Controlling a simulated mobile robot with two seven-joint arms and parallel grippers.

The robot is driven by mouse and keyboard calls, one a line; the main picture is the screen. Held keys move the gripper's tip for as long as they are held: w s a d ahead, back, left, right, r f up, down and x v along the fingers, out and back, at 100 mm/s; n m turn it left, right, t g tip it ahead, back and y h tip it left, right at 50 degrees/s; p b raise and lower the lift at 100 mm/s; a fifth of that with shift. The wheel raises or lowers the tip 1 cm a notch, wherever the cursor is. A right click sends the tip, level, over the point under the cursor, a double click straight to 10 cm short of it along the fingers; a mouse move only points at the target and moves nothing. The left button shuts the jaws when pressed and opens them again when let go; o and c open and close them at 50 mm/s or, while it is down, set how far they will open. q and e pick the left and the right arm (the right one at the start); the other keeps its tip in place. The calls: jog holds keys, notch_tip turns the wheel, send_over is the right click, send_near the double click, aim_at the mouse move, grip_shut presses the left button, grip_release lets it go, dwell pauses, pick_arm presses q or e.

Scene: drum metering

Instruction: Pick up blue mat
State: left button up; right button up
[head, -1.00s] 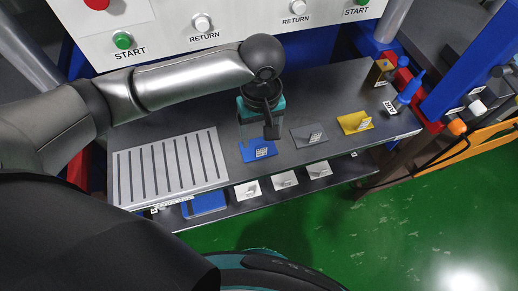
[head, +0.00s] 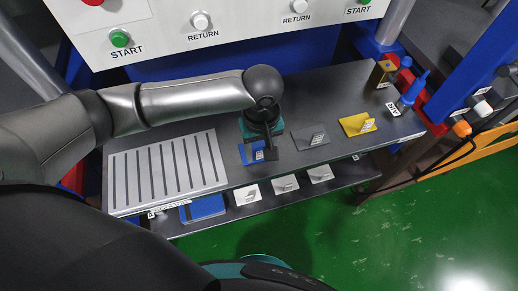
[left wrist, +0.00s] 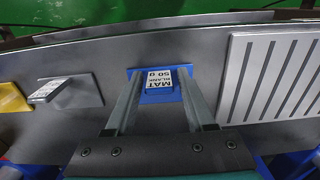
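The blue mat (head: 245,157) lies on the dark upper shelf, right of the slotted plate, with a raised label tab. In the left wrist view the blue mat (left wrist: 153,97) shows its white label reading "MAT BLANK 50 g". My left gripper (head: 267,155) is over the mat and hides part of it. In the left wrist view its two fingers (left wrist: 158,78) are apart, one on each side of the label tab. I cannot tell whether they touch the mat. My right gripper is not in view.
A grey mat (head: 303,140) and a yellow mat (head: 352,126) lie to the right on the shelf (head: 325,95). A slotted plate (head: 133,203) lies to the left. Blue tools (head: 414,90) stand at the right end. A lower shelf holds white cards (head: 285,184) and a blue box (head: 203,208).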

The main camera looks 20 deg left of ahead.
pick_arm(q)
grip_shut()
dwell(0.4)
